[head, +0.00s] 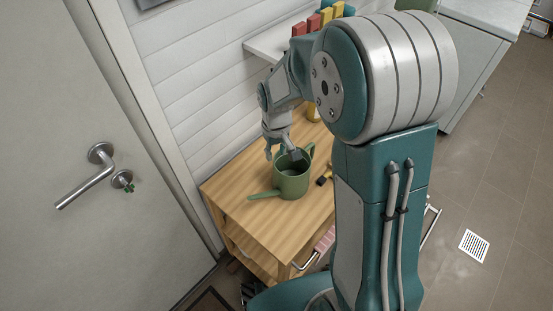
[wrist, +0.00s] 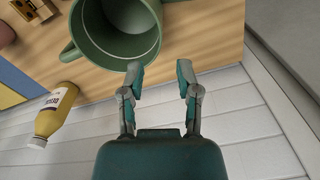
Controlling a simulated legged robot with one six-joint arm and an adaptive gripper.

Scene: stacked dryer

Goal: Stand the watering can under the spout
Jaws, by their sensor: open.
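The green watering can (head: 292,187) stands upright on the wooden cabinet top, its long thin spout pointing left and its handle at the back right. In the wrist view its open mouth and wall (wrist: 85,42) show from above, with the inside empty. My gripper (head: 282,153) is open at the can's back rim. In the wrist view my gripper (wrist: 159,78) has its two fingers apart with nothing held between them; the left fingertip lies close to the rim. I cannot tell whether it touches. No water spout or tap shows in either view.
The wooden cabinet (head: 240,213) stands against a white plank wall. A yellow bottle (wrist: 55,112) is behind the can. A small yellow-and-black item (head: 323,180) lies right of it. A shelf (head: 270,43) with red and yellow things is above. A door (head: 90,230) is at left.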

